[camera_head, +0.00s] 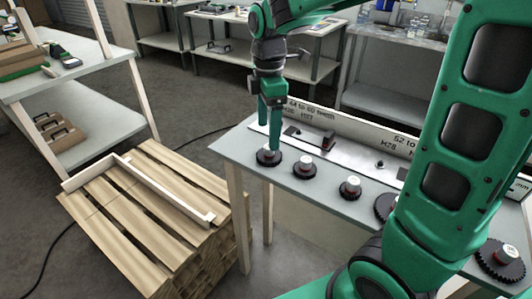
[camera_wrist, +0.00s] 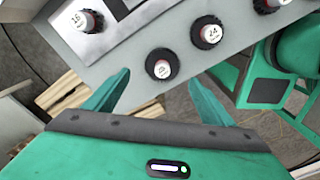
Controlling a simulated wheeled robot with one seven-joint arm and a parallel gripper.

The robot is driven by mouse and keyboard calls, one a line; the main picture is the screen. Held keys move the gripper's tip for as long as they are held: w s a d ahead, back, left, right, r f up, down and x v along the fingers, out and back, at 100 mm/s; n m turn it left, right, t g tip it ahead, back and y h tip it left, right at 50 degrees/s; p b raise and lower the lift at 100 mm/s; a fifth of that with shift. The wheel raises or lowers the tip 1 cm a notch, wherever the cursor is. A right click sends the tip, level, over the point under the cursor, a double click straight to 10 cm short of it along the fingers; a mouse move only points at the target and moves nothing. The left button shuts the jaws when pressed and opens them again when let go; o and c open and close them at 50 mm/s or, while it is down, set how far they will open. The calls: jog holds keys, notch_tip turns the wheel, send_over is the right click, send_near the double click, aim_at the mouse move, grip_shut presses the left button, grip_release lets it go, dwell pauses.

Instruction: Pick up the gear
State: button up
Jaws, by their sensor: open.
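Several dark toothed gears with red-and-white hubs stand in a row on the grey bench (camera_head: 235,147). The leftmost gear (camera_head: 267,160) is directly under my gripper (camera_head: 274,147) in the head view. In the wrist view a gear (camera_wrist: 162,75), its number unclear, lies just beyond and between the two green fingertips (camera_wrist: 158,75). The fingers are apart with nothing between them. A second gear (camera_head: 305,171) stands to the right, marked 14 in the wrist view (camera_wrist: 207,45). Further gears (camera_head: 350,193) follow, the farthest right one (camera_head: 498,266) larger.
A long labelled board (camera_head: 345,125) stands along the back of the bench. A metal plate (camera_head: 340,152) with small dark parts lies before it. A wooden pallet stack (camera_head: 130,225) stands at left. My arm covers part of the bench's right side.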

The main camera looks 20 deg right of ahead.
aim_at(269, 153)
jog(key=shift+s+f, duration=0.15)
jog(key=shift+f, duration=3.35)
jog(key=shift+d, duration=0.1)
jog(key=c, duration=1.6)
jog(key=shift+r, duration=0.15)
